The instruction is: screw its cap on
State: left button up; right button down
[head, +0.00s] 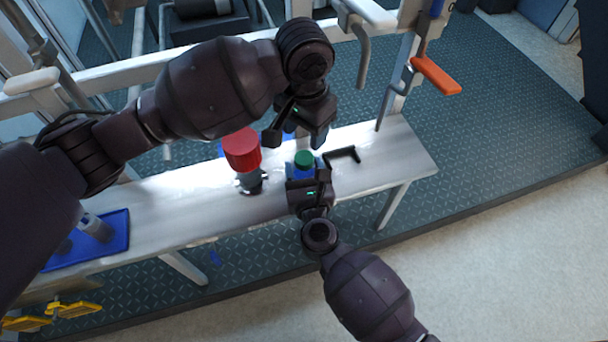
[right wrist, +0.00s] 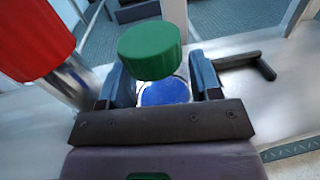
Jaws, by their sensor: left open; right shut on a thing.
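A green cap (head: 303,158) shows above the bench between my two grippers. In the right wrist view the green cap (right wrist: 150,52) stands over a blue part (right wrist: 165,92) with a pale rim, between the fingers. I cannot tell whether the cap is seated. My right gripper (head: 304,172) is shut on this blue part, low over the bench. My left gripper (head: 297,138) is open and empty, just above and behind the green cap in the head view. The lower body of the held thing is hidden by my right gripper.
A red-topped metal vessel (head: 242,150) stands left of the green cap, close to my grippers. A black angled bar (head: 343,154) lies to the right on the pale bench (head: 400,150). A blue tray (head: 118,232) sits at the bench's left. An orange handle (head: 436,76) hangs at upper right.

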aim_at(305, 158)
pick_arm(q)
jog(key=shift+a+n, duration=0.1)
jog(key=shift+n, duration=1)
jog(key=shift+f, duration=4.05)
jog(key=shift+c, duration=0.5)
jog(key=c, duration=0.7)
jog(key=m, duration=0.5)
jog(key=o, duration=1.1)
jog(key=shift+s, duration=0.1)
